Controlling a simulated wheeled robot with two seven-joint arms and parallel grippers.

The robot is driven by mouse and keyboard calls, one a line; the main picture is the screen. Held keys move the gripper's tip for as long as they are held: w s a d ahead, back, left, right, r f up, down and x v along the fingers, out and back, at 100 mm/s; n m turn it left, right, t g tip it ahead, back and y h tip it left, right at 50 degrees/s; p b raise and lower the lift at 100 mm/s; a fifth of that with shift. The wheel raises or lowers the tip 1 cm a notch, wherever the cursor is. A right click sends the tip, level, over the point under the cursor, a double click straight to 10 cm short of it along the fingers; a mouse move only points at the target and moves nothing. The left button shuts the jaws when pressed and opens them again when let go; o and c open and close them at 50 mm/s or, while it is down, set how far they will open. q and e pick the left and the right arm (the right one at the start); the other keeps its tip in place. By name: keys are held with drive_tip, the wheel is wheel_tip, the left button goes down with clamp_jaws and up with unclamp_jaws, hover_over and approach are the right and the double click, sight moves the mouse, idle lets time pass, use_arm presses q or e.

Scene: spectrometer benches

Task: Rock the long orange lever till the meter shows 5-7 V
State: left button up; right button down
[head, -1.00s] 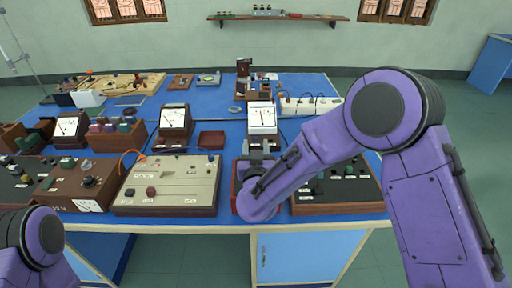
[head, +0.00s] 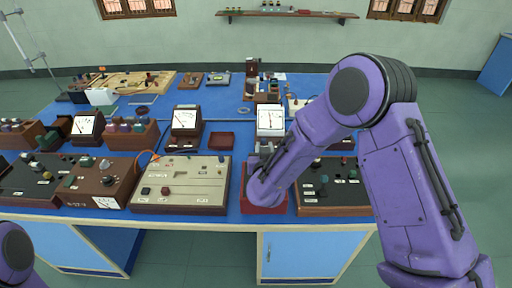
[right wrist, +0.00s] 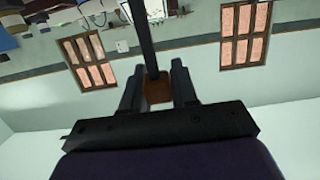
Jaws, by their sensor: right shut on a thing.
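In the right wrist view, my right gripper (right wrist: 157,82) is shut on a small orange-brown piece (right wrist: 158,92), which looks like the lever's grip. A dark bar (right wrist: 143,40) runs up from it. In the head view, my right wrist hangs over a red base (head: 264,208) at the bench's front and hides most of the lever. A white-faced meter (head: 270,121) stands just behind it. Its needle is near mid-scale, but the numbers are too small to read. My left gripper is out of view; only a piece of the left arm shows at the lower left.
A beige panel (head: 181,185) stands left of the red base, and a dark panel with knobs (head: 333,185) stands close on its right. Other meters (head: 186,121) and boxes stand farther left. Bare floor lies right of the bench.

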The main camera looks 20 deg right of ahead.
drive_tip(key=shift+w+d+f, duration=0.1)
drive_tip(key=shift+w, duration=0.05)
drive_tip(key=c, duration=1)
unclamp_jaws()
drive_tip(key=shift+o, duration=0.2)
drive_tip(key=shift+w+f, duration=0.15)
drive_tip(key=b+v, duration=0.2)
drive_tip(key=v, duration=0.8)
